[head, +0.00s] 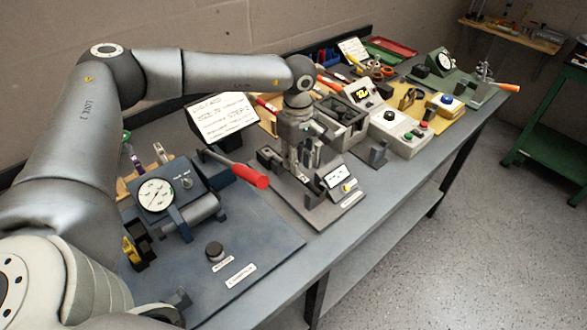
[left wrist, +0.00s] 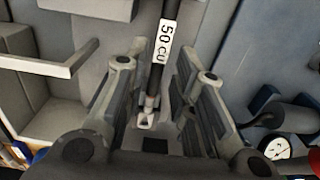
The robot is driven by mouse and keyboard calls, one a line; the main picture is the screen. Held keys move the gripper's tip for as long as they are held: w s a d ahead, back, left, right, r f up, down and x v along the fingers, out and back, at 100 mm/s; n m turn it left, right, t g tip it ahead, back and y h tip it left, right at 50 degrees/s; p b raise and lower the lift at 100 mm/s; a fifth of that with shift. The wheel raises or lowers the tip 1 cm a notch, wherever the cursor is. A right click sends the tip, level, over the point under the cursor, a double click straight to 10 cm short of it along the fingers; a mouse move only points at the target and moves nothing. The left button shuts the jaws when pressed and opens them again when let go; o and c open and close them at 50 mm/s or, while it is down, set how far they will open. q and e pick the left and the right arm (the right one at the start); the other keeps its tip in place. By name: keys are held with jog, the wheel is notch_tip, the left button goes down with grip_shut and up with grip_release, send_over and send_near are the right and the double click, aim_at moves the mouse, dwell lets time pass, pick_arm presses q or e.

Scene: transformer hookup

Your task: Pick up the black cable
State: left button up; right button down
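The black cable (left wrist: 165,9) shows in the left wrist view, with a white label reading "50 CU" and a metal lug (left wrist: 147,120) at its near end. It runs between the two fingers of my left gripper (left wrist: 165,70). A gap shows on each side of the cable, so the gripper is open around it and not clamped. In the head view my left gripper (head: 307,155) points down over the grey fixture (head: 318,208) in the middle of the bench. The cable cannot be made out there. My right gripper is not in view.
A blue press with a dial gauge (head: 156,195) and a red-handled lever (head: 250,176) stand left of the gripper. A white sign (head: 223,118) stands behind. A grey control box (head: 398,131) and more tools lie right. The bench front edge (head: 345,245) is clear.

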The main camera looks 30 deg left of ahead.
pick_arm(q)
jog(key=shift+d+f+p, duration=0.1)
jog(key=shift+f+p, duration=0.3)
jog(key=shift+f, duration=1.3)
grip_shut()
